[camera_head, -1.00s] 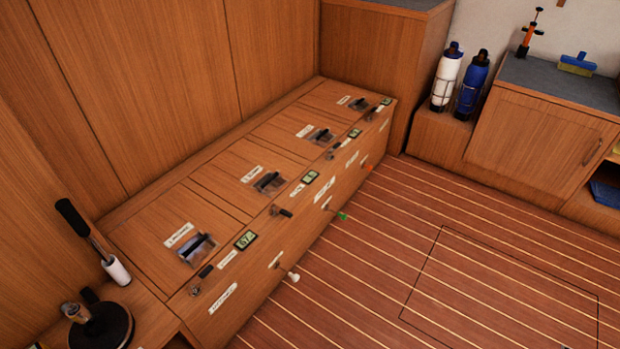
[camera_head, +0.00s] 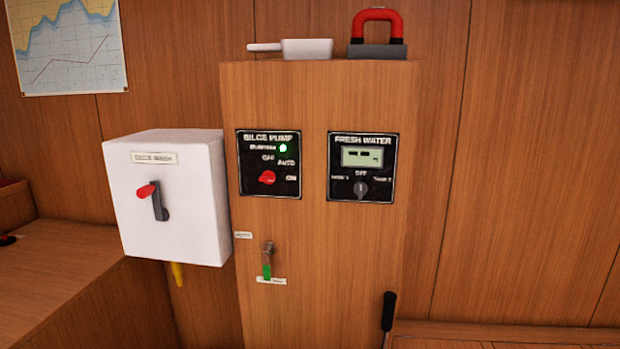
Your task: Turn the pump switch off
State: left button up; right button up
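The black bilge pump panel (camera_head: 269,150) is on the front of a wooden cabinet. I cannot tell clearly which word the knob points to. A green light (camera_head: 283,147) glows at the panel's upper right. To the left, a white box (camera_head: 190,220) carries a label that seems to read deck wash, and a grey lever (camera_head: 158,200) with a red grip tilted up to the left. Neither of my grippers is in view.
A fresh water panel (camera_head: 345,185) with a display and grey knob (camera_head: 361,189) is at right. A white scoop (camera_head: 305,48) and red-handled object (camera_head: 378,50) lie on top.

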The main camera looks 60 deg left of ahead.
aim_at(269, 177)
jog(key=u, duration=2.2)
